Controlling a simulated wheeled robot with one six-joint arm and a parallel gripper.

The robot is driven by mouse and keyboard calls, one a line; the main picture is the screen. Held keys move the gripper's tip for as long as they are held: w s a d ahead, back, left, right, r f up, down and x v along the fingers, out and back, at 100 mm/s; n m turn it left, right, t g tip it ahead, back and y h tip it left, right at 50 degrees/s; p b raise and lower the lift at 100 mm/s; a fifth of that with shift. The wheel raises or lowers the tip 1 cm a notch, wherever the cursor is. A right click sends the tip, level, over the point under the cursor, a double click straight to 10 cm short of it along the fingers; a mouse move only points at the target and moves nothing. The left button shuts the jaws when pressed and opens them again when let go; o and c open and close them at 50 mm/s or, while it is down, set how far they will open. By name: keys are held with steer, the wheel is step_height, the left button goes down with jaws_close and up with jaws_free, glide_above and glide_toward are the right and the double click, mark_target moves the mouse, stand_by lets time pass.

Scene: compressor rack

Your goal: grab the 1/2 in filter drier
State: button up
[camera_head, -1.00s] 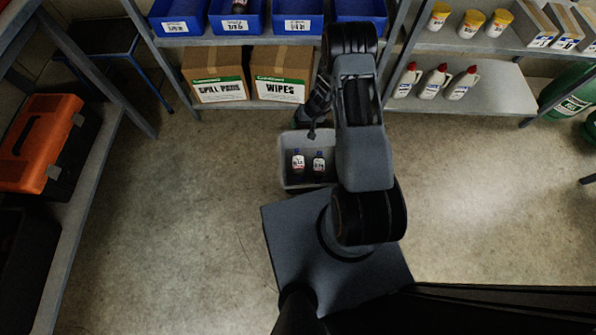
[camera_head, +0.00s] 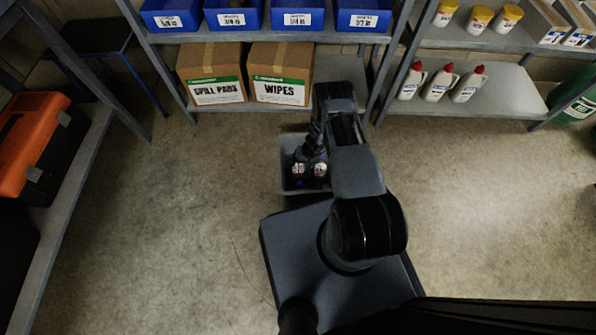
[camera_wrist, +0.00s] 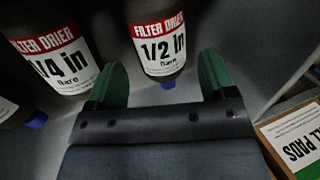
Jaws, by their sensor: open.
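The 1/2 in filter drier (camera_wrist: 162,47) is a dark cylinder with a red and white label and a blue end, in the wrist view. My gripper (camera_wrist: 163,65) is open, with one green finger on each side of this drier's blue end. A gap shows on both sides, and the fingers are not closed on it. A 1/4 in filter drier (camera_wrist: 58,66) lies just left, outside the left finger. In the head view my gripper (camera_head: 309,153) is down at the grey tote (camera_head: 291,190), over two labelled driers whose print is too small to read.
A SPILL PADS box (camera_head: 211,75) and a WIPES box (camera_head: 281,75) stand on the low shelf behind the tote. Blue bins (camera_head: 233,17) line the shelf above. White bottles (camera_head: 437,84) stand at right. The floor left of the tote is clear.

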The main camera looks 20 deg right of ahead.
mark_target(300, 165)
steer(key=shift+b+x, duration=1.7)
steer(key=shift+x, duration=1.05)
steer(key=shift+w+d, duration=0.15)
steer(key=shift+c, duration=0.2)
steer(key=c, duration=0.9)
